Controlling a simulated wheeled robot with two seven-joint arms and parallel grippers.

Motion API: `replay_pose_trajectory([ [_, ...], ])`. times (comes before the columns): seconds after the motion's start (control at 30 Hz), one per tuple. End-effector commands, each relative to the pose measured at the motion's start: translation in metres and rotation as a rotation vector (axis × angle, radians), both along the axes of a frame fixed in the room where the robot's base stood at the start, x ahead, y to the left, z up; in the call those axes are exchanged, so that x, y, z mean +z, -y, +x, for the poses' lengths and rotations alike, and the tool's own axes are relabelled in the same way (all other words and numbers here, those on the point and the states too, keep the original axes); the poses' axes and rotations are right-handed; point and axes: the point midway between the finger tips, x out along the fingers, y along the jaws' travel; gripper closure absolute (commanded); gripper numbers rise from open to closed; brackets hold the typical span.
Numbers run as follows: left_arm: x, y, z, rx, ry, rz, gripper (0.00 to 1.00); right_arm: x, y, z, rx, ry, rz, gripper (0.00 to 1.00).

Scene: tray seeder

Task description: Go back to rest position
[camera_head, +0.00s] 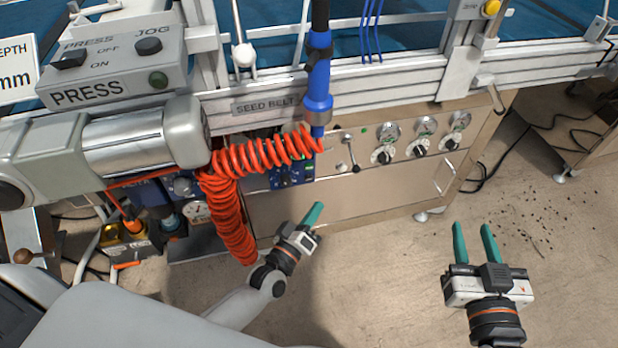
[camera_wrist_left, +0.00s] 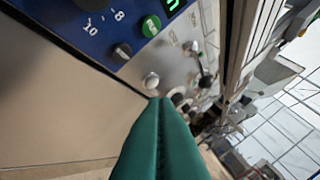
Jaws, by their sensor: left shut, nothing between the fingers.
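My left gripper (camera_head: 313,213) is in front of the machine's lower steel panel, below the blue control box, with its green fingers together and nothing between them. In the left wrist view its shut green fingers (camera_wrist_left: 160,105) point toward the panel with knobs and a round green button (camera_wrist_left: 151,26). My right gripper (camera_head: 473,228) is at the lower right over the floor, its two green fingers apart and empty. No object is held by either gripper.
The seeder's steel cabinet (camera_head: 380,185) stands ahead, with dials and levers. A coiled orange hose (camera_head: 235,225) hangs close to my left arm. A PRESS box (camera_head: 110,65) is at the upper left. The floor (camera_head: 385,270) between my grippers is clear.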

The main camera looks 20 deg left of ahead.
Motion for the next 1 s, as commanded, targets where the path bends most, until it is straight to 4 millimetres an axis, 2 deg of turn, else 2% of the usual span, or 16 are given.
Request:
replay_pose_trajectory([
  [0.67,0.002,0.001,0.000,-0.003,0.002,0.005,1.00,0.000,0.000,0.000,0.001,0.003,0.001,0.64],
  [0.77,0.015,0.008,-0.004,-0.025,0.013,0.045,1.00,0.001,0.000,0.000,0.001,0.003,0.001,0.64],
  [0.9,0.059,0.025,-0.018,-0.083,0.050,0.214,1.00,0.001,0.000,0.000,0.001,0.003,0.001,0.64],
  [1.0,0.089,0.030,-0.030,-0.103,0.069,0.363,1.00,0.000,0.000,0.000,0.001,0.003,0.001,0.64],
])
